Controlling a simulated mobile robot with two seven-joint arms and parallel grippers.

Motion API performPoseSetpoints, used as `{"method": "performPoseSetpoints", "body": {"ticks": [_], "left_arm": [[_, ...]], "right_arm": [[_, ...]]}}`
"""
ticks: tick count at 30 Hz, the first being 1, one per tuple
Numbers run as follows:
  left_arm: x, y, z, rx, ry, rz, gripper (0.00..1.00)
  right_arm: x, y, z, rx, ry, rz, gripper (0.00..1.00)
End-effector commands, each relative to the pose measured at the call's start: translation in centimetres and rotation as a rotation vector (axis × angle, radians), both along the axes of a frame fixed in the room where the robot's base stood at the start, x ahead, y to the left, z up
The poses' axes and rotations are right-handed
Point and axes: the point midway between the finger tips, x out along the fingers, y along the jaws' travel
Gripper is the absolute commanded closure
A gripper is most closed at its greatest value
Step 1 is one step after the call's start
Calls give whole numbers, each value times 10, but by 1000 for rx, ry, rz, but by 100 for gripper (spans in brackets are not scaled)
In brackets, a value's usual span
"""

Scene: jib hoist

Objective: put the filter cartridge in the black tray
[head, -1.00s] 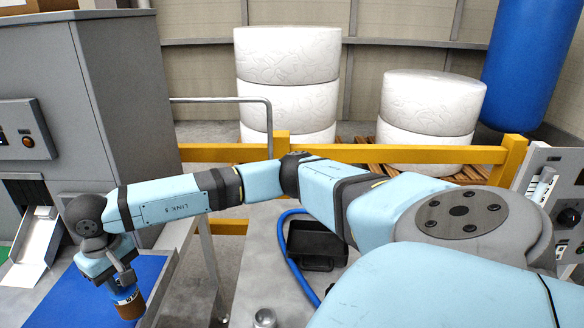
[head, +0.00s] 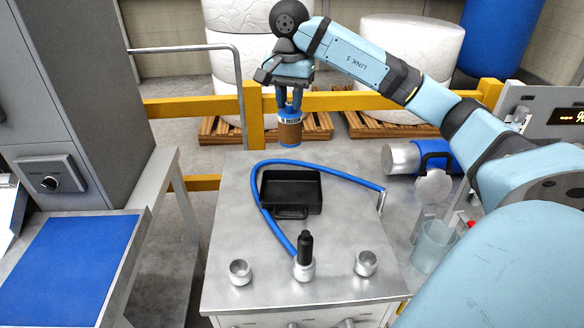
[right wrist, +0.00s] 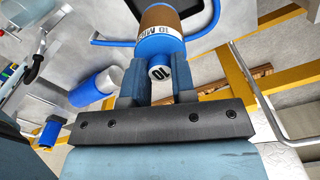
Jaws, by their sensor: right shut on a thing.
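The filter cartridge (head: 290,132) is a short cylinder with a brown middle, blue ends and a printed label. My right gripper (head: 290,108) is shut on its upper end and holds it upright in the air, in the picture above the far edge of the metal table. The right wrist view shows the cartridge (right wrist: 162,25) between the fingers (right wrist: 157,85). The black tray (head: 292,188) lies empty on the table, with its handle toward me. The cartridge is apart from the tray. My left gripper is not in view.
A blue hose (head: 262,198) curves around the tray. Metal cups (head: 240,271) stand along the table's near side, the middle one holding a black-handled item (head: 305,250). A silver-and-blue canister (head: 402,158) and clear beaker (head: 433,246) are right. A blue mat (head: 68,268) is left.

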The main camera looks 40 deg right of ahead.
Motion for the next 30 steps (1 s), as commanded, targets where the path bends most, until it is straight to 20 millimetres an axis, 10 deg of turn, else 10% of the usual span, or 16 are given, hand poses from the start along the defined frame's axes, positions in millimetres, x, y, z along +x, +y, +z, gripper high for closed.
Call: {"method": "performPoseSetpoints", "body": {"ticks": [18, 30], "left_arm": [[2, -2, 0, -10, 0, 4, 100], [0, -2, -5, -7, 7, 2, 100]], "right_arm": [[-3, -3, -137, -1, 5, -16, 100], [-2, -3, -177, -1, 3, -15, 100]]}}
